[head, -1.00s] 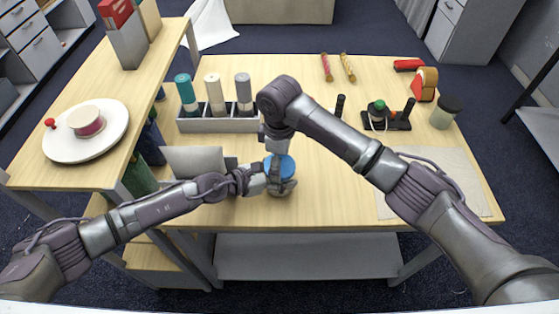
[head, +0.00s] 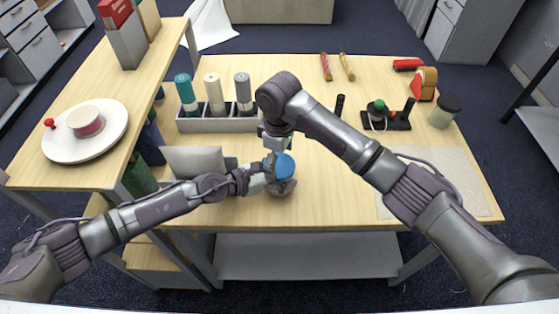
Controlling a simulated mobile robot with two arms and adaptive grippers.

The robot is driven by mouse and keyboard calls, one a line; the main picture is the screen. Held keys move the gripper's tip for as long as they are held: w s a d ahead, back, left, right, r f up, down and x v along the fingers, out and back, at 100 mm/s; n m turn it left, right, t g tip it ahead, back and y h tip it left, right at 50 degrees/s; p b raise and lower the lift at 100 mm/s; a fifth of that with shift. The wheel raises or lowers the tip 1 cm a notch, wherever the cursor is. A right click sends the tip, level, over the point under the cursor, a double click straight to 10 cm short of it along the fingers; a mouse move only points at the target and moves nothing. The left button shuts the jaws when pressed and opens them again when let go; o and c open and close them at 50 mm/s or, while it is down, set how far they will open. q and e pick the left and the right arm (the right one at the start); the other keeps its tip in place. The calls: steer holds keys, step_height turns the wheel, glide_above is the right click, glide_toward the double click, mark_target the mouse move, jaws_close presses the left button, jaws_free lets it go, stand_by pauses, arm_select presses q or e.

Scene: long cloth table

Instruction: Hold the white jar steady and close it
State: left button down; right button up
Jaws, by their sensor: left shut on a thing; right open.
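The jar (head: 284,190) stands near the front edge of the table, and its body is mostly hidden by my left gripper. A round blue lid (head: 286,168) shows at its top; whether it is fully seated I cannot tell. My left gripper (head: 277,184) is shut on the jar's side, coming from the left. My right gripper (head: 277,150) points down just above and beside the lid. It is open, and its fingertips are partly hard to make out against the lid and the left gripper.
A grey laptop-like panel (head: 194,160) stands left of the jar. A grey rack (head: 217,125) with several rolls is behind it. A raised shelf with a white plate (head: 62,150) is at left.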

steer(key=shift+r, duration=1.9)
step_height(320, 180, up, 3)
steer(key=n, duration=0.4)
steer(key=shift+r+n, duration=0.15)
steer(key=shift+n, duration=0.15)
steer(key=shift+f, duration=4)
